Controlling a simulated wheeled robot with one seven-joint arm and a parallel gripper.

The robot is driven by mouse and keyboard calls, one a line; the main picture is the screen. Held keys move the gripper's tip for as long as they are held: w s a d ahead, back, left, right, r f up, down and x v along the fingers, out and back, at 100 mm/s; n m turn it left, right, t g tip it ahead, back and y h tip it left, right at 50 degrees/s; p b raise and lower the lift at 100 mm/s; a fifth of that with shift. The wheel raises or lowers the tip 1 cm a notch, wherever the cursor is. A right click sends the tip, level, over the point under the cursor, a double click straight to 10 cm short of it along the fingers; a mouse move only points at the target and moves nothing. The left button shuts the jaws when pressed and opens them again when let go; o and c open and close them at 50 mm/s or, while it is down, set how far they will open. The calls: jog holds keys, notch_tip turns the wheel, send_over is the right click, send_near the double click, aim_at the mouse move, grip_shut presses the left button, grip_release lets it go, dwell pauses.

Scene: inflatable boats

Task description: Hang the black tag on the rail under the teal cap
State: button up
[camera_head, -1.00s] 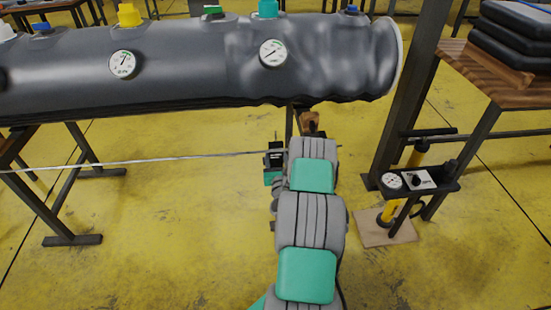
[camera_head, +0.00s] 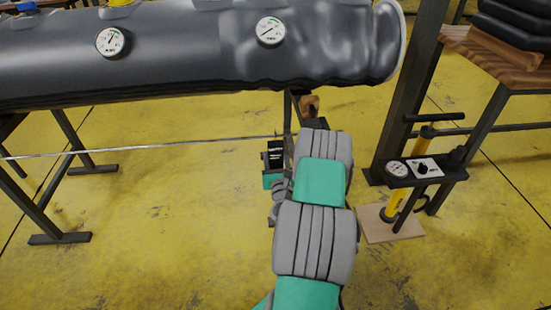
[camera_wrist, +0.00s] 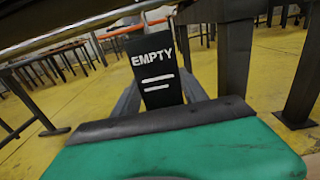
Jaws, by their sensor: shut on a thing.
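The black tag (camera_wrist: 157,72), marked EMPTY in white, stands upright between the two grey fingers of my gripper (camera_wrist: 160,98) in the wrist view. A thin metal hook (camera_wrist: 145,18) shows at its top. In the head view my gripper (camera_head: 275,158) is below the dark inflatable tube, beside the right part of the thin grey rail (camera_head: 150,147). The tag's writing is hidden there. I cannot tell whether the hook touches the rail. The teal cap is out of view above the picture's top edge.
The grey tube (camera_head: 180,60) with two white gauges lies above the rail. A dark post (camera_head: 405,100) and a yellow pump (camera_head: 397,203) on a board stand to the right. A wooden table (camera_head: 490,60) with black pads is at upper right. Yellow floor is clear at lower left.

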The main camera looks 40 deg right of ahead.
jog(key=shift+f, duration=0.35)
jog(key=o, duration=1.5)
